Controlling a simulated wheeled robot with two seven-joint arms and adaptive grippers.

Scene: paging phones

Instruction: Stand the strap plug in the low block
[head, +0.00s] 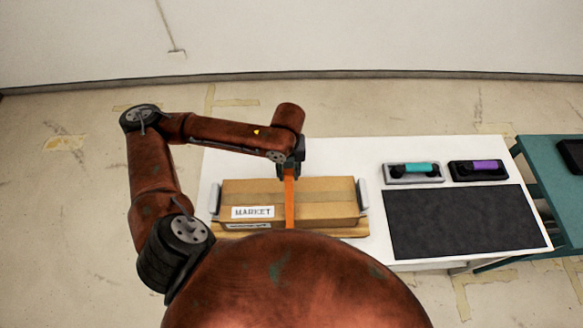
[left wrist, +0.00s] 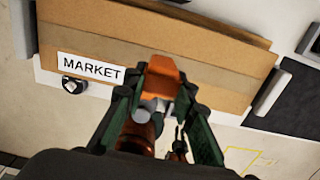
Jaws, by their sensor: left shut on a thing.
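My left gripper (head: 290,172) is above the cardboard box (head: 330,198) and shut on an orange strap piece (head: 290,205). The strap hangs down in front of the box in the head view. In the left wrist view the orange piece (left wrist: 162,78) sits between the green-sided fingers of the gripper (left wrist: 160,85), over the box side. I cannot tell which end of it is the plug. A small dark round fitting (left wrist: 72,85) with a pale centre shows below the MARKET label. I cannot clearly identify the low block. My right gripper is not in view.
The box carries a MARKET label (head: 253,212) and has grey uprights at both ends. On the white table (head: 340,155) stand a phone with a teal handset (head: 420,168) and one with a purple handset (head: 485,165), behind a dark mat (head: 465,222). A green table (head: 550,185) adjoins.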

